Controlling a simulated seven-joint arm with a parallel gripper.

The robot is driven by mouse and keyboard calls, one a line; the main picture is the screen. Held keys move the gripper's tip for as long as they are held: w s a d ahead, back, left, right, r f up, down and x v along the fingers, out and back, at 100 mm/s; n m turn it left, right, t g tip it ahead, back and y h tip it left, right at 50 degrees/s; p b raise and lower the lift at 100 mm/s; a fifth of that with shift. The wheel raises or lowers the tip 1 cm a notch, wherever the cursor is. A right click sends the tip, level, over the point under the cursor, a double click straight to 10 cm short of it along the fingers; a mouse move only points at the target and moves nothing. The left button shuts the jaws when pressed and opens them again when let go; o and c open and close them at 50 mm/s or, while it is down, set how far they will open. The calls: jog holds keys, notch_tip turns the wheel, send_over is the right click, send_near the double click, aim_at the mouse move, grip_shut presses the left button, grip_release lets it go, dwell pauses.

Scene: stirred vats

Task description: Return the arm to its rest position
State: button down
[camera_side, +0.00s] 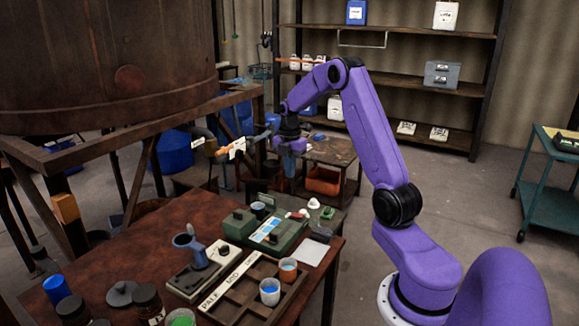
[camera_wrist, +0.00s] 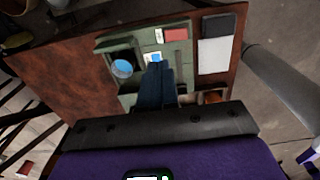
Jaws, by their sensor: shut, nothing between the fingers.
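My arm is raised in the side view, bent at the elbow, with its forearm reaching left over the table. My gripper (camera_side: 290,168) hangs below the wrist above the green device; its fingertips are too small to make out there. In the wrist view my gripper (camera_wrist: 157,66) shows its two dark blue fingers together with nothing between them. The fingers overlap the green device (camera_wrist: 130,47) in that view, apparently above it. The device also shows in the side view (camera_side: 292,232) on the brown table.
A wooden tray (camera_side: 236,310) holds small cups. A blue-grey stand (camera_side: 190,245), dark jars and a blue cup (camera_side: 57,289) are on the brown table (camera_side: 130,240). A large rusty vat (camera_side: 110,60) stands left, with an orange-handled valve (camera_side: 232,149). Shelves (camera_side: 400,80) stand behind.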

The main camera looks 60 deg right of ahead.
jog(key=shift+w+r, duration=0.1)
jog(key=shift+r, duration=0.5)
